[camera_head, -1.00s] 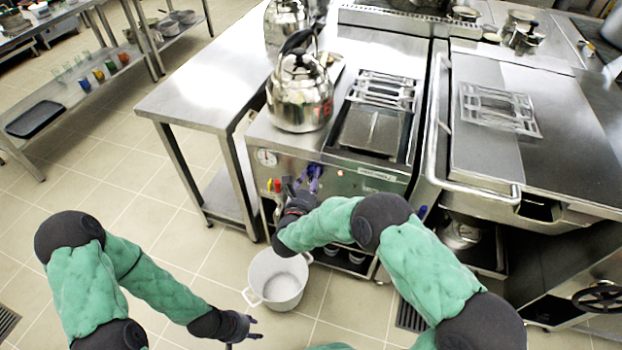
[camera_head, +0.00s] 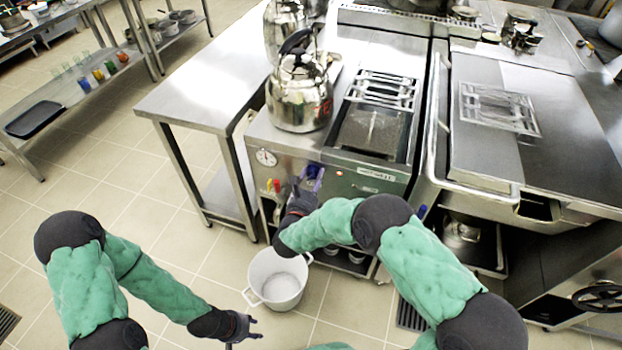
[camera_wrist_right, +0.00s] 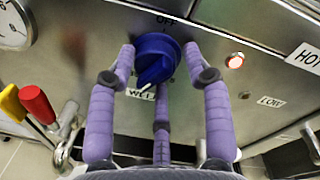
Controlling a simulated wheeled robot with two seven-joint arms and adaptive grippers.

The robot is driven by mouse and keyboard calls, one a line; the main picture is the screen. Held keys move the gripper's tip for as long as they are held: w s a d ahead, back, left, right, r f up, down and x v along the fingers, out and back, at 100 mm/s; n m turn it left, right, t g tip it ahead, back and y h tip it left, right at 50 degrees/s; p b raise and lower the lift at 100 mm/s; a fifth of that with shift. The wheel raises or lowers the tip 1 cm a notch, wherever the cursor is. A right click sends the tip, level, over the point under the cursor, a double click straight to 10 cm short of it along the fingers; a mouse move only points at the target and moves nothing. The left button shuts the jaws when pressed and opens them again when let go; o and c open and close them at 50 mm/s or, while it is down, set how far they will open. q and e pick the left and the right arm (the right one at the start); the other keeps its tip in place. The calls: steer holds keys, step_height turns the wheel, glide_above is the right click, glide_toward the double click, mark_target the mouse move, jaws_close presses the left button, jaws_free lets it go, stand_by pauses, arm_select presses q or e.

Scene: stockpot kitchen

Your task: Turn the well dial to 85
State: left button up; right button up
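The blue well dial (camera_wrist_right: 155,60) is on the steel front panel in the right wrist view. "OFF" is printed above it and a partly covered label, apparently "WELL" (camera_wrist_right: 140,93), sits below it. No number such as 85 is readable. My right gripper (camera_wrist_right: 159,55) has its purple fingers on both sides of the dial and a third below it. Small gaps show beside the dial, so it looks open around it; contact is unclear. In the head view my right gripper (camera_head: 309,178) is at the panel. My left gripper (camera_head: 254,328) is open and empty, low over the floor.
A round gauge (camera_head: 265,157) and red and yellow handles (camera_head: 273,185) are left of the dial. A lit red lamp (camera_wrist_right: 235,61) is right of it. A kettle (camera_head: 298,100) stands above on the counter. A white pot (camera_head: 278,278) is on the floor below.

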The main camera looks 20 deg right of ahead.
steer(key=shift+d+f, duration=0.1)
steer(key=v, duration=1.2)
stand_by(0.5)
